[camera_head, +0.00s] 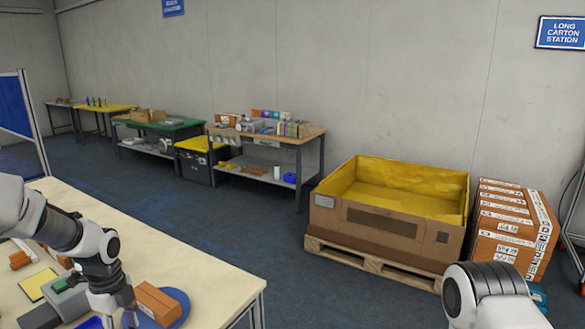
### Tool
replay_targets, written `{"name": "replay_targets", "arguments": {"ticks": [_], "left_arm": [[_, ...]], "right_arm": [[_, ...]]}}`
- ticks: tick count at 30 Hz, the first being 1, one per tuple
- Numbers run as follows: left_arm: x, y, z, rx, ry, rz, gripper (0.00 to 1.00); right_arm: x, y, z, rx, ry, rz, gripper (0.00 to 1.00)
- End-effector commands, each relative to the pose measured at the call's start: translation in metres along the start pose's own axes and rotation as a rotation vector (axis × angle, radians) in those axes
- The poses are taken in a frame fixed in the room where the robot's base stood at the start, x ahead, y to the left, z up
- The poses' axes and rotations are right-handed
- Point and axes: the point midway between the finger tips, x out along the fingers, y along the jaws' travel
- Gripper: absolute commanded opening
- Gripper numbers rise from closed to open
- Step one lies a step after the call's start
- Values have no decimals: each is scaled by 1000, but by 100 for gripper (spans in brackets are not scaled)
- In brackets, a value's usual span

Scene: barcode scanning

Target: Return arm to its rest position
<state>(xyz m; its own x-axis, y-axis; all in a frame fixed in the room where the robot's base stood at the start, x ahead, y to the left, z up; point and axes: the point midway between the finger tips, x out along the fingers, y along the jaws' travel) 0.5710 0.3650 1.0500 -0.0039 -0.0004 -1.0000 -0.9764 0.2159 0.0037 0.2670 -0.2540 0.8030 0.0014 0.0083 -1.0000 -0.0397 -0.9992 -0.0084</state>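My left arm comes in from the left over the cream table (200,268). Its gripper (114,310) points down at the bottom edge of the view, where the fingertips are partly cut off, so I cannot tell whether it is open or shut. A brown box (157,302) lies on a round blue plate (180,310) just right of the gripper. I cannot tell whether the gripper touches the box. Of my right arm only a white and dark link shows at the bottom right; its gripper is out of view.
Small items, including a yellow pad (36,285) and a grey-green box (66,297), lie left of the gripper. A large carton with yellow lining (375,229) stands on a pallet, beside stacked orange cartons (508,232). Workbenches line the wall. The floor between is clear.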

Motion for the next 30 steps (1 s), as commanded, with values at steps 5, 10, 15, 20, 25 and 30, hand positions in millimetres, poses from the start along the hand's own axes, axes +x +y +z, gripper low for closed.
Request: {"name": "replay_targets", "arguments": {"ticks": [5, 10, 15, 20, 25, 30], "left_arm": [[40, 12, -6, 11, 5, 73, 45], [79, 35, -20, 34, 16, 168, 45], [126, 74, -44, 58, 44, 288, 45], [185, 128, -81, 19, 74, 390, 45], [260, 230, -145, -292, 56, 478, 45], [285, 314, -190, -1047, -71, 349, 45]], "right_arm": [[5, 0, 0, -1, 1, 0, 40], [8, 0, 0, -1, 1, 0, 40], [13, 0, 0, -1, 1, 0, 40], [19, 0, 0, 0, 1, 0, 40], [28, 0, 0, 0, 1, 0, 40], [32, 0, 0, 0, 1, 0, 40]]}}
